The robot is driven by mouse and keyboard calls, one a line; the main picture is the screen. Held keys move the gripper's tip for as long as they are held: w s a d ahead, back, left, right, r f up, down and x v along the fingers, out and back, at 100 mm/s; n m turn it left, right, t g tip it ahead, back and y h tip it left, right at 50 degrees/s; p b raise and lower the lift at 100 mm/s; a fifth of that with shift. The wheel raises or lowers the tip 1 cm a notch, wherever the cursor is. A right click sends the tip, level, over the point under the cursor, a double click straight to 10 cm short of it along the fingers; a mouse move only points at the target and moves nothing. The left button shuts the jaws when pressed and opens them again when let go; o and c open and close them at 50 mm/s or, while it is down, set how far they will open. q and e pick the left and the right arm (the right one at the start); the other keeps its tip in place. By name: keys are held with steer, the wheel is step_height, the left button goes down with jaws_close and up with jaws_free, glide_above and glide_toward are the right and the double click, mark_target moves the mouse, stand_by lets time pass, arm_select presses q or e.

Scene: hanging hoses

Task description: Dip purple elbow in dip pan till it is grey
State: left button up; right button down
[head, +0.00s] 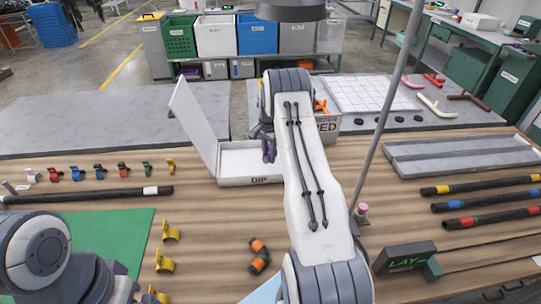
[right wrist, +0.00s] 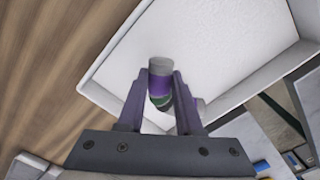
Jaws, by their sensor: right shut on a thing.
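The white dip pan (head: 233,182), labelled DIP, stands on the wooden table with its tall white lid (head: 194,122) up at its left. My right gripper (head: 268,150) is over the pan's right part, largely covered by my arm. In the right wrist view, its purple fingers (right wrist: 160,83) are shut on the elbow (right wrist: 160,67). The elbow's outer end is grey, with a purple band below it and a dark green part between the fingers. The pan's pale floor and rim (right wrist: 265,81) lie behind it. I cannot tell whether the elbow touches the floor. My left gripper is not in view.
A black-and-orange elbow (head: 259,256) and yellow clips (head: 165,262) lie nearer me. Several coloured clips (head: 100,172) and a black hose (head: 90,194) are left of the pan. A grey tray (head: 462,157) and banded hoses (head: 486,206) are at right. A thin pole (head: 388,110) rises right of my arm.

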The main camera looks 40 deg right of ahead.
step_height(320, 180, up, 9)
steer(key=p, duration=0.5)
stand_by(0.6)
